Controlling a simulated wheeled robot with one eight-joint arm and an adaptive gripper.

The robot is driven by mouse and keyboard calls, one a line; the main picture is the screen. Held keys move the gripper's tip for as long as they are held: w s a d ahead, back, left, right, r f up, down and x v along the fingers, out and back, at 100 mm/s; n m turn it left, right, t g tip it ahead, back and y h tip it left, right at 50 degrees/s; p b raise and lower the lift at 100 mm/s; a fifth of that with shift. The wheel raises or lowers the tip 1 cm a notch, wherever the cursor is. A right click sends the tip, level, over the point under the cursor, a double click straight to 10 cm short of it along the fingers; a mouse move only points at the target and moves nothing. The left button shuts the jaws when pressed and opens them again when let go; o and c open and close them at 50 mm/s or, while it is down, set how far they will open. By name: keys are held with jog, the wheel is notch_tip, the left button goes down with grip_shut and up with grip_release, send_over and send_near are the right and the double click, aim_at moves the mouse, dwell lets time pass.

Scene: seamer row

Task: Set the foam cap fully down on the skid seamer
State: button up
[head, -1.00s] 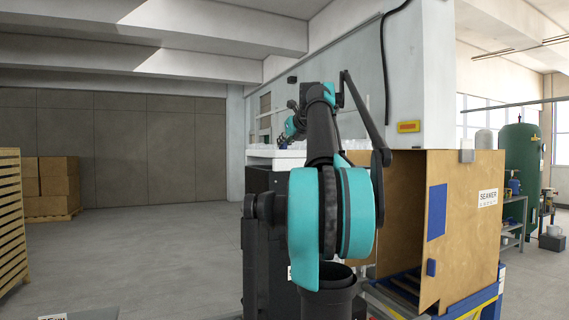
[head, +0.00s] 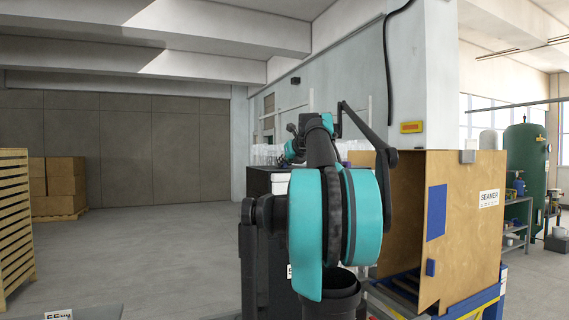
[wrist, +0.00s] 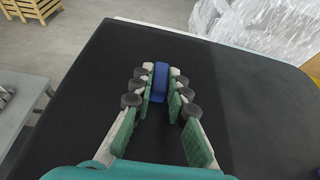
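In the wrist view the green-padded fingers of my gripper (wrist: 160,88) are closed in on both sides of a small blue block (wrist: 160,78), with almost no gap at the tips. The block stands out against a broad, flat black surface (wrist: 90,100) with a rounded far right corner. This may be the foam cap with a blue handle; I cannot tell cap from support, nor any gap beneath. In the head view my gripper (head: 296,140) is small, above a dark cabinet-like body (head: 270,182). A brown-sided unit (head: 465,220) at right carries a SEAMER label.
Clear wrapped goods (wrist: 265,28) lie beyond the black surface at upper right. A grey bench (wrist: 30,105) stands at left in the wrist view. Stacked boxes (head: 62,185) and a slatted wooden stack (head: 12,215) stand far left. The floor between is open.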

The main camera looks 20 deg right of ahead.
jog(key=o, duration=0.4)
jog(key=shift+r, duration=0.2)
jog(key=v, duration=1.2)
